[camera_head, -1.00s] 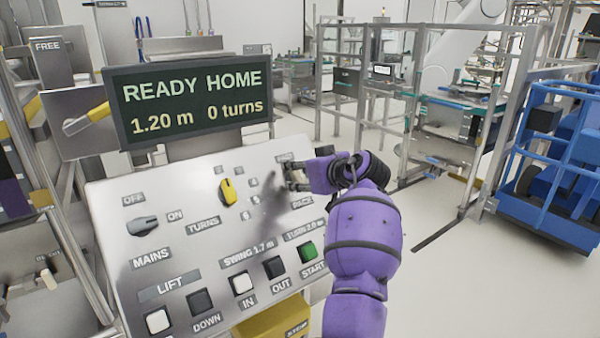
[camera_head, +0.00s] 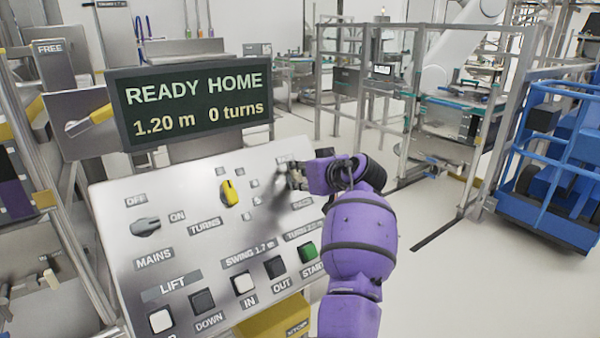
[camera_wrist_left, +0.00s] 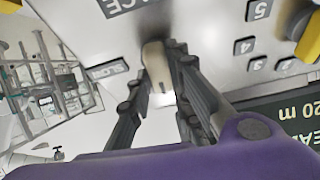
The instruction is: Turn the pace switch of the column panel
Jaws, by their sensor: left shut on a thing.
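The column panel (camera_head: 130,262) is a sloped grey board with switches, keys and labels. The pace switch (camera_wrist_left: 154,54) shows in the left wrist view as a pale, narrow knob between my fingers, below the PACE label (camera_wrist_left: 120,4). My left gripper (camera_head: 292,178) is at the upper right of the panel in the head view and is shut on this knob. In the head view my fingers hide most of the knob, so its setting is unclear. My right gripper is not in view.
A display (camera_head: 190,105) reads READY HOME, 1.20 m, 0 turns. The yellow turns switch (camera_head: 229,193) and grey mains switch (camera_head: 146,227) are left of my gripper. A green start button (camera_head: 307,252) is near my forearm.

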